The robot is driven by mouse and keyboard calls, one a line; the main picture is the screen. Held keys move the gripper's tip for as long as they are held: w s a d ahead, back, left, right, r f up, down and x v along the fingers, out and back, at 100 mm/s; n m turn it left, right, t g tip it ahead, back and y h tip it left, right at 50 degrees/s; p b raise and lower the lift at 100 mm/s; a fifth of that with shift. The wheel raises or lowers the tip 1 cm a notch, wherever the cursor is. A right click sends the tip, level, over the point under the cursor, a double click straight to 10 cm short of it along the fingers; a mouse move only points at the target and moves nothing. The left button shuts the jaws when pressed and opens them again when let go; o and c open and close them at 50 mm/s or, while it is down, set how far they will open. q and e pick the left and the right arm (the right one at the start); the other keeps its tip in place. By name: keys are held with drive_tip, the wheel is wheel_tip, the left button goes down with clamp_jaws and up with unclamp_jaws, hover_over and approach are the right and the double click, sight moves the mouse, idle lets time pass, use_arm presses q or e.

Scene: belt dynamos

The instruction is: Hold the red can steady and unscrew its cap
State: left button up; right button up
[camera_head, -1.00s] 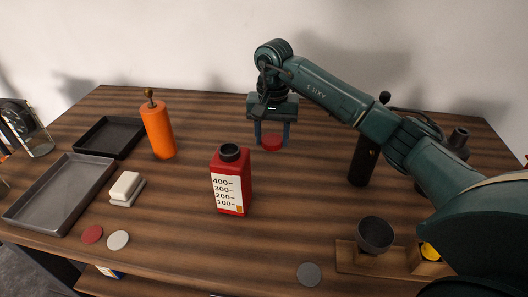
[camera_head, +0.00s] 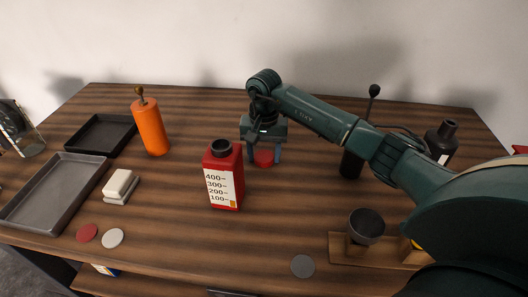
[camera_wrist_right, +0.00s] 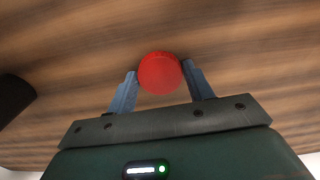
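The red can (camera_head: 223,178) stands upright near the middle of the table, with a white label marked in numbers facing me. Its dark round neck (camera_head: 221,147) is bare, with no cap on it. My right gripper (camera_head: 264,158) is behind the can and slightly right of it, pointing down. Its blue fingers are closed around a round red cap (camera_head: 263,158), which also shows between the fingertips in the right wrist view (camera_wrist_right: 160,73). The cap is off the can; I cannot tell whether it touches the table. My left gripper is not in view.
An orange cylinder (camera_head: 150,128) and trays (camera_head: 45,197) stand left, with a white block (camera_head: 119,184). A black bottle (camera_head: 351,164) and dark bottle (camera_head: 441,142) stand right. A dark cup (camera_head: 366,225) sits on a wooden stand. The table just right of the can is clear.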

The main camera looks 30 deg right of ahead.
sight(264, 156)
drive_tip(key=o, duration=0.4)
wheel_tip(264, 156, up, 12)
drive_tip(key=shift+r+b, duration=0.2)
drive_tip(key=shift+b, duration=0.45)
